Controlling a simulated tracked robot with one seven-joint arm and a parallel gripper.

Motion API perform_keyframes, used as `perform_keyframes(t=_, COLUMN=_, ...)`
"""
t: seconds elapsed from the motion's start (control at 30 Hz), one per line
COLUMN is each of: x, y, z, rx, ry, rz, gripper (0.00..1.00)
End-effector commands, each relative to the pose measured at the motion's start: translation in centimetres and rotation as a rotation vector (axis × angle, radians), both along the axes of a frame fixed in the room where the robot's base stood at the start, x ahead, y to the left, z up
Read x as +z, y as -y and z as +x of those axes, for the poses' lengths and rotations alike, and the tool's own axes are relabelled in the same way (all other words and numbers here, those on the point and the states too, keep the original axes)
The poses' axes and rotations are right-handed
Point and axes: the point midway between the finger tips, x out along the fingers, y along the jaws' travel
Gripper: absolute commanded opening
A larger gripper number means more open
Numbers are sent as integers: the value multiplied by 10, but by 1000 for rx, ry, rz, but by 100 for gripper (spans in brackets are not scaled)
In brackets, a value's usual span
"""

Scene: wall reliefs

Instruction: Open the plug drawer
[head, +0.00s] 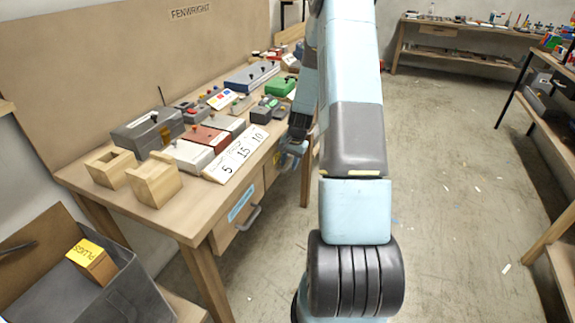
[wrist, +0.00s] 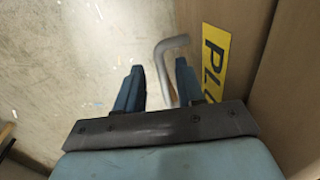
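In the wrist view a wooden drawer front (wrist: 240,20) carries a yellow label (wrist: 213,62) reading "PLU", the rest cut off or hidden. Its grey bent handle (wrist: 166,68) lies in the gap between the fingers of my gripper (wrist: 159,72). The fingers are apart, and the right one is close to the handle; I cannot tell whether they touch. In the head view my gripper (head: 291,152) is beside the bench front, past the nearer drawer. The yellow-labelled drawer front is mostly hidden there, and I cannot tell how far it is open.
A nearer drawer (head: 222,236) with a blue label and grey handle (head: 250,218) is under the bench (head: 160,217). Several boxes and devices cover the benchtop. The floor right of my arm is mostly clear.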

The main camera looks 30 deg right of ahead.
Motion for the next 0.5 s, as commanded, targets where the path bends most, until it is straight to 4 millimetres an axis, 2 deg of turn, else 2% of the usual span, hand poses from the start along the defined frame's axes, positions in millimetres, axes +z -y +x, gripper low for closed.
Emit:
perform_keyframes(t=0.13, x=-8, y=-1, z=1, rx=0, ry=0, rz=0, gripper=38)
perform_keyframes(t=0.43, x=-9, y=-2, z=2, rx=1, ry=0, rz=0, gripper=38)
perform_keyframes(t=0.5, x=-9, y=-2, z=2, rx=1, ry=0, rz=0, gripper=32)
